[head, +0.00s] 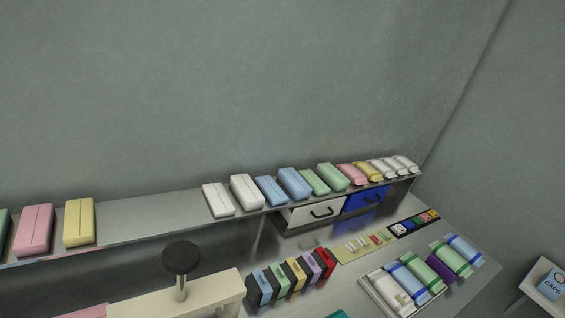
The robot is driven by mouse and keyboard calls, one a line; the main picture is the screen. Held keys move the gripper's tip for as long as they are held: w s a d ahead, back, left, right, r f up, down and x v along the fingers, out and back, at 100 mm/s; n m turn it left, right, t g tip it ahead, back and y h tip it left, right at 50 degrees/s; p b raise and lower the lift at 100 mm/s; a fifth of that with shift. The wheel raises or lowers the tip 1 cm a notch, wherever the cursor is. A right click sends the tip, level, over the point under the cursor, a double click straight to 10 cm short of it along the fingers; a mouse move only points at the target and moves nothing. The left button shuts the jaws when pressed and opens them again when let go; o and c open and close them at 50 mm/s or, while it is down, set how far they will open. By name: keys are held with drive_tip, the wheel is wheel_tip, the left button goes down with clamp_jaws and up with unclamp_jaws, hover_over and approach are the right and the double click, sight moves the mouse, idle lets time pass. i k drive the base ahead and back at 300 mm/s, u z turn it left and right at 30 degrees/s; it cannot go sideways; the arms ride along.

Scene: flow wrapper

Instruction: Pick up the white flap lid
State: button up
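Several white pieces stand on the long upper shelf, and I cannot tell for sure which one is the white flap lid. A flat white piece (218,201) and a thicker white piece (247,191) lie side by side near the shelf's middle. Smaller white pieces (393,168) lie at the shelf's right end. My gripper does not show in the head view, so its state and distance from these pieces cannot be seen.
Blue, green, pink and yellow pieces share the shelf (150,221). Below are a white drawer (313,213), a blue drawer (366,198), coloured upright boxes (291,278) and wrapped rolls (428,272). A black knob (181,258) stands on a cream block (205,297) in front.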

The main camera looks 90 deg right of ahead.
sight(398, 228)
drive_tip(key=z, duration=0.05)
drive_tip(key=k, duration=2.2)
drive_tip(key=z, duration=2)
drive_tip(key=i, duration=1.7)
drive_tip(key=u, duration=0.05)
